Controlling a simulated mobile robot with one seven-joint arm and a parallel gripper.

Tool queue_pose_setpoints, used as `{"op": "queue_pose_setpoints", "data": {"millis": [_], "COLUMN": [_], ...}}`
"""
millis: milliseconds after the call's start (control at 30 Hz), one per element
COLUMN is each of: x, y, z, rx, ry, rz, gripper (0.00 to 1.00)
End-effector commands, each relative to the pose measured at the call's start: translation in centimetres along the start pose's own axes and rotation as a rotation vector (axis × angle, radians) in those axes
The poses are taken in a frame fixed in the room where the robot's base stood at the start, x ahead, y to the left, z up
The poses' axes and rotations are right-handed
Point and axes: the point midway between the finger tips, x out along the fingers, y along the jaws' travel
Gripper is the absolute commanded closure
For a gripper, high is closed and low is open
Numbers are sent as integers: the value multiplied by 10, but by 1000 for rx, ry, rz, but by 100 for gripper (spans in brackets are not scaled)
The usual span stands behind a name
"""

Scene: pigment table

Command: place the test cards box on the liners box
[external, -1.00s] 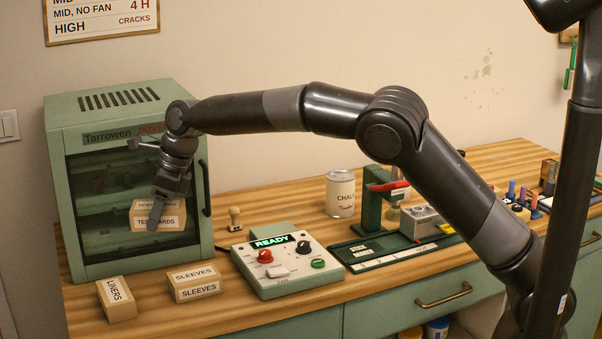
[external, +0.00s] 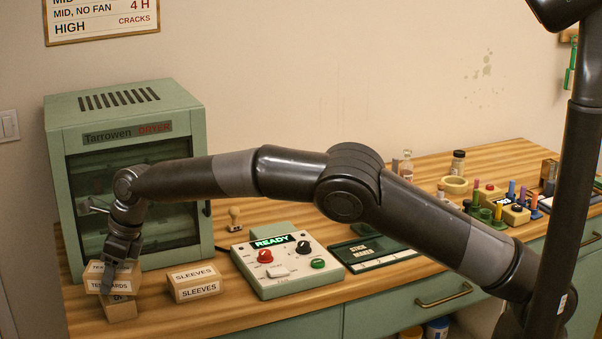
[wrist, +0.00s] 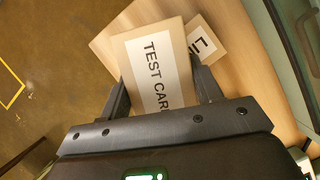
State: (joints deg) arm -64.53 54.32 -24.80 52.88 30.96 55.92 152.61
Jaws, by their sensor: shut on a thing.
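The test cards box (external: 96,279) is a small tan carton with a white label. My gripper (external: 108,277) is shut on it, with one finger along each side in the wrist view (wrist: 163,92). The liners box (external: 122,308) is below it at the front left of the bench, mostly covered by the test cards box. In the wrist view the liners box (wrist: 222,56) shows past the held box, turned at an angle to it. The held box overlaps it; I cannot tell whether the two touch.
The sleeves box (external: 195,282) stands just right of the liners box. The green dryer cabinet (external: 125,110) is close behind. A control panel (external: 275,262) reading READY stands further right. The bench's left edge is close to the boxes.

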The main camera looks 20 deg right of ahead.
Motion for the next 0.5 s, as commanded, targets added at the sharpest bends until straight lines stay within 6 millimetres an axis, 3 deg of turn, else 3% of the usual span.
{"op": "queue_pose_setpoints", "data": {"millis": [167, 500], "x": [23, 26], "y": [0, 0], "z": [-10, -11], "rx": [1, 0], "ry": [1, 1], "rz": [0, 0], "gripper": [67, 67]}}
